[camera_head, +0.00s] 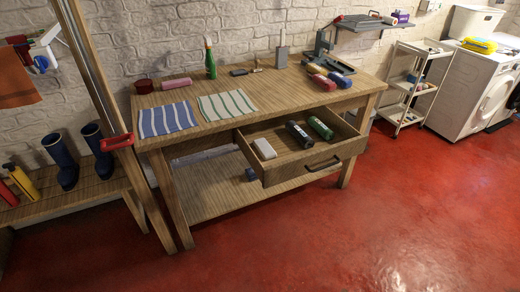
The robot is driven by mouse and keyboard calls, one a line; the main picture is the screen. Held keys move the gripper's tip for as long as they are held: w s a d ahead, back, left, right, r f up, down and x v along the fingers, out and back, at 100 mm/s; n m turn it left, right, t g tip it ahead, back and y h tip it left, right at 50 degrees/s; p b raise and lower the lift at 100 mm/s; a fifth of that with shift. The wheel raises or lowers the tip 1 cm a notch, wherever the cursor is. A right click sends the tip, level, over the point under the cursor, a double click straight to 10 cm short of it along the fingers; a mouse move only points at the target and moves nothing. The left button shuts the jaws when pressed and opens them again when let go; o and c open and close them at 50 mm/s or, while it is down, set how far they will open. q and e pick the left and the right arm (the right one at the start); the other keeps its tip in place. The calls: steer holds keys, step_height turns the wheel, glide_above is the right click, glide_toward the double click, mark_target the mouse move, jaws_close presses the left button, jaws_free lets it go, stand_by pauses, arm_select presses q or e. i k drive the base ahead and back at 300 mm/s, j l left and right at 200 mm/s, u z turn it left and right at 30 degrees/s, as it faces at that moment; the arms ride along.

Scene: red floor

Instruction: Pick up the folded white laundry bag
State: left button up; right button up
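I cannot clearly make out a folded white laundry bag. One possible match is a whitish flat shape (508,41) on the washing machine top at the right edge, too small and cut off to be sure. A small white block (264,148) lies in the open drawer (335,168) of the wooden workbench; it looks more like a box or bar than cloth. Neither of my grippers is in view.
Striped cloths, blue (167,119) and green (227,105), lie on the workbench (270,97). The drawer juts out over the floor. A white trolley (411,85) stands beside the washing machine (488,95). Boots (60,160) stand at left. The red floor (350,240) in front is clear.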

mark_target(262, 147)
steer(key=i+j+z, duration=0.3)
steer(key=i, duration=0.25)
steer(key=i+j+z, duration=0.25)
steer(key=i, duration=0.25)
